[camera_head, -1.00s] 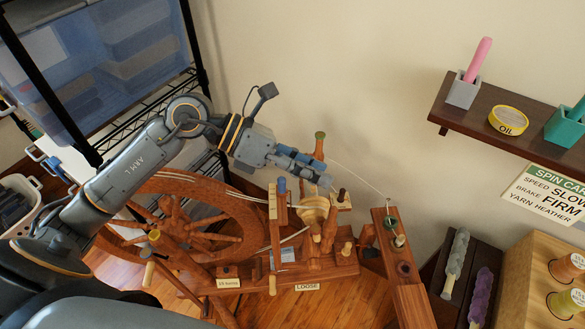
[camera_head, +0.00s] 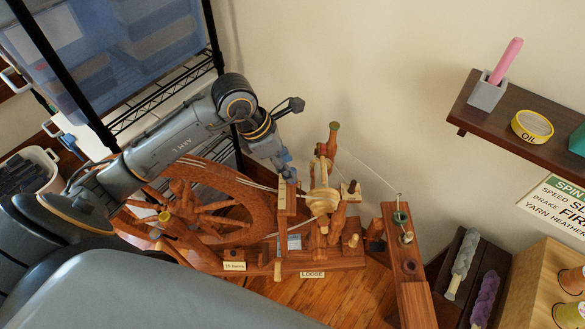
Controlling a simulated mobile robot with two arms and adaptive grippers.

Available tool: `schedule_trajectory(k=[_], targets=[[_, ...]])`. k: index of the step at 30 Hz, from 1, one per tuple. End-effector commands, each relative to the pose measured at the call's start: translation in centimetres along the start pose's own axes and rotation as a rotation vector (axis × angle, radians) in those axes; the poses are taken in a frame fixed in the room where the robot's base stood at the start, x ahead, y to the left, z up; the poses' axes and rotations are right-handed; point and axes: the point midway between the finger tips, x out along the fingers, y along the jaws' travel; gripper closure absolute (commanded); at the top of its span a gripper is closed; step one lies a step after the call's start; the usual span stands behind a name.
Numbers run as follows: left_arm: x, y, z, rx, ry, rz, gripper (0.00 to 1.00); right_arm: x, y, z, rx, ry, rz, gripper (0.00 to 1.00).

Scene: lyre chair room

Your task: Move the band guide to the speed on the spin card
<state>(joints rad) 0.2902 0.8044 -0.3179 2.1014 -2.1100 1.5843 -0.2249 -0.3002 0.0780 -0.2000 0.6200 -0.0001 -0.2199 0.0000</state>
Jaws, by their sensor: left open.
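The spinning wheel has a large wooden drive wheel (camera_head: 247,190) with pale bands running right to the cream flyer pulley (camera_head: 322,200). A small wooden post (camera_head: 287,198) stands just left of the pulley. My left gripper (camera_head: 288,174) points down at the top of this post, open; its fingertips are small, and I cannot tell if they touch anything. I cannot clearly make out the band guide; it may be hidden by the gripper. My right gripper is out of view.
A "LOOSE" label (camera_head: 313,274) is on the wheel's base. A dark wall shelf (camera_head: 510,118) holds a pink-handled tool in a grey holder (camera_head: 487,95) and a yellow oil tin (camera_head: 532,125). A wire rack with blue bins (camera_head: 150,45) stands behind my left arm.

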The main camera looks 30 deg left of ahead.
Motion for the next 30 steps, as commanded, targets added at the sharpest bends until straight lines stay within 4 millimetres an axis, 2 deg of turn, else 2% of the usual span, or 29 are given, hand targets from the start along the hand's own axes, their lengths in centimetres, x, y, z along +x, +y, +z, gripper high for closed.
schedule_trajectory(k=[3,7,18,19,25,30], targets=[[1.9,-0.1,0.1,-0.002,0.000,-0.005,0.58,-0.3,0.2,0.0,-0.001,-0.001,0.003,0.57],[3.2,-0.1,0.1,-0.001,-0.002,-0.002,0.58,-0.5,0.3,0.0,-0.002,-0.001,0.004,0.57],[3.9,-0.1,0.0,0.001,0.000,-0.001,0.58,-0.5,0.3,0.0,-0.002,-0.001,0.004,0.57],[3.9,-0.1,0.0,0.001,0.000,-0.001,0.60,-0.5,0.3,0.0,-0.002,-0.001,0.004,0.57],[3.9,0.0,0.0,0.001,-0.001,0.000,1.00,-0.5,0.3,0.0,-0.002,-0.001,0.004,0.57],[3.9,0.0,0.0,0.001,-0.001,0.000,1.00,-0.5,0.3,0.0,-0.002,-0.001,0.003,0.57]])
